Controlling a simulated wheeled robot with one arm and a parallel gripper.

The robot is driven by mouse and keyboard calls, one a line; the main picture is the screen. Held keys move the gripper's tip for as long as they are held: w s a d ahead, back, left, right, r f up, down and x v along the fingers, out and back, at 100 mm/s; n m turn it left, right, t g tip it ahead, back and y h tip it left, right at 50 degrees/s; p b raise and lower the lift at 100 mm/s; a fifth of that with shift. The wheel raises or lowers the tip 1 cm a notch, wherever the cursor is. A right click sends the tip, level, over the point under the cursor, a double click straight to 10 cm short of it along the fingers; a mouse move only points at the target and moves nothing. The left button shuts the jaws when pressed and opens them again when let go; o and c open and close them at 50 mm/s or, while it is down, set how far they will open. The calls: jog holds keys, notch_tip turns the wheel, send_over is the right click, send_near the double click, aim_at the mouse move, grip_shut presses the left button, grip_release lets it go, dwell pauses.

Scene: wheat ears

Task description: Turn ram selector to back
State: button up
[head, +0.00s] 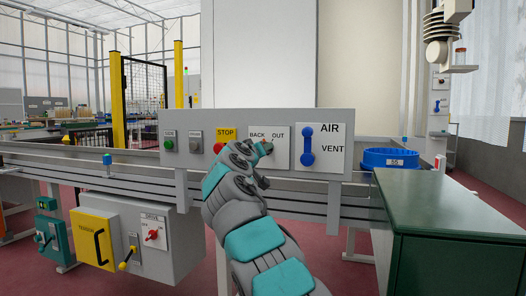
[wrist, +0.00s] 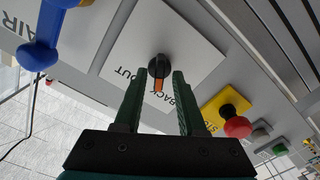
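The ram selector is a dark round knob (wrist: 159,68) with an orange pointer on a white plate (wrist: 190,42) lettered BACK and OUT. In the head view the plate (head: 281,140) is on the grey panel, BACK left and OUT right, and my gripper mostly covers the knob. My gripper (wrist: 159,76) is open, its green fingers on either side of the knob with gaps visible. Whether the fingertips reach around it is unclear. It also shows in the head view (head: 261,150).
Left of the plate are a red STOP button (head: 219,147), a grey button (head: 196,148) and a green button (head: 169,146). Right of it is the blue AIR/VENT lever (head: 307,146). A blue tub (head: 390,158) and a green cabinet (head: 455,225) stand at right.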

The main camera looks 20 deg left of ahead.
jog(key=shift+o, duration=0.2)
jog(key=s+b, duration=0.2)
jog(key=s, duration=0.5)
jog(key=shift+s+b, duration=0.3)
jog(key=shift+s, duration=0.05)
jog(key=shift+s, duration=0.1)
dwell(0.6)
